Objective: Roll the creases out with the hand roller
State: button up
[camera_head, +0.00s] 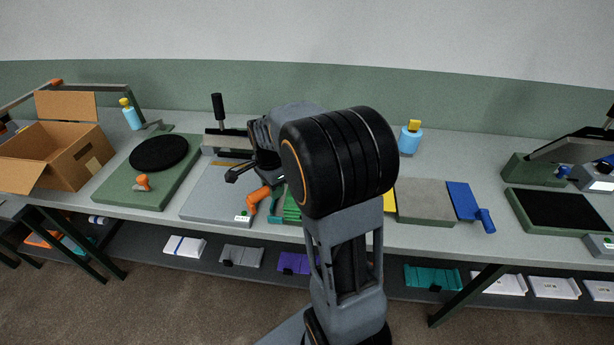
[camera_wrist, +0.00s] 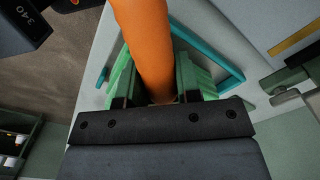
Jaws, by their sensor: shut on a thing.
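The hand roller, as I take it, shows as a thick orange bar (camera_wrist: 142,35) between my fingers in the wrist view. My gripper (camera_wrist: 155,92) is shut on it. In the head view an orange curved part (camera_head: 257,200) hangs by my wrist, above the right edge of the grey board (camera_head: 212,196). Whether the roller touches the green piece cannot be told.
Left are an open cardboard box (camera_head: 62,150) and a green mat (camera_head: 118,184) with a black disc (camera_head: 158,153) and small orange tool (camera_head: 143,182). Right are a grey-brown pad (camera_head: 424,203), a blue item (camera_head: 464,200) and a press (camera_head: 540,170). Blue bottles (camera_head: 410,140) stand behind.

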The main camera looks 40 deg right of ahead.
jog(key=shift+s+a, duration=0.25)
jog(key=shift+d, duration=0.1)
jog(key=shift+w+d+p, duration=0.6)
jog(key=shift+w+d, duration=1.05)
jog(key=shift+w, duration=0.2)
jog(key=shift+w+d, duration=0.3)
jog(key=shift+w, duration=0.1)
jog(key=shift+s+a+b, duration=0.3)
jog(key=shift+s+a, duration=1.4)
jog(key=shift+s, duration=0.2)
